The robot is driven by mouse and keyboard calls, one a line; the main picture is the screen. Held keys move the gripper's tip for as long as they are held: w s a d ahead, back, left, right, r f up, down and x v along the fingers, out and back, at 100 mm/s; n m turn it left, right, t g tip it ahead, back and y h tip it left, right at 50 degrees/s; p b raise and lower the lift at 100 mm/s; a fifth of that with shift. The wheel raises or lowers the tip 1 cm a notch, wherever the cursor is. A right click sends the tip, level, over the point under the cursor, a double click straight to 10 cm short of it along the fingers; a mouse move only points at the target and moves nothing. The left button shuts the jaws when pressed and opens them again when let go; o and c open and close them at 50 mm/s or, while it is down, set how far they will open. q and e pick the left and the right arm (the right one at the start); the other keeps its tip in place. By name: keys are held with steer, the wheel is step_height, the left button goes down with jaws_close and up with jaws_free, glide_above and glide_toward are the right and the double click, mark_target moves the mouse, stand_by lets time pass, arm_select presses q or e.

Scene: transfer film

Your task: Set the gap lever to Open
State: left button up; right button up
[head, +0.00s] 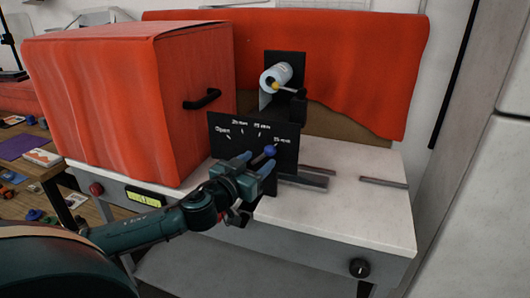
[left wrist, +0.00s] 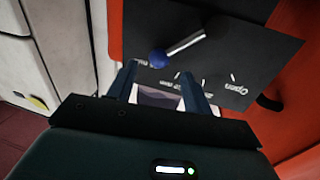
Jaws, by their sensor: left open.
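The gap lever has a blue ball knob (head: 270,151) on a short metal rod, mounted on a black panel (head: 222,124). The panel's white labels run from "Open" at the left to mm values at the right. The knob stands at the right, by the rightmost mm label, away from "Open". In the left wrist view the knob (left wrist: 157,58) and rod (left wrist: 186,42) show clearly. My left gripper (head: 256,164) is open, its fingertips close to the knob. In the wrist view its fingers (left wrist: 158,72) point at the knob from either side; I cannot tell whether they touch it. My right gripper is not in view.
A large red box (head: 110,100) with a black handle (head: 202,100) stands left of the panel. Behind is a white roll (head: 275,75) on a black bracket. Dark rails lie on the white top (head: 350,215) at right, which is otherwise clear.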

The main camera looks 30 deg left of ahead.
mark_target(267, 153)
arm_select(q)
steer(key=shift+w+p, duration=0.45)
steer(key=shift+w, duration=1.75)
jaws_close()
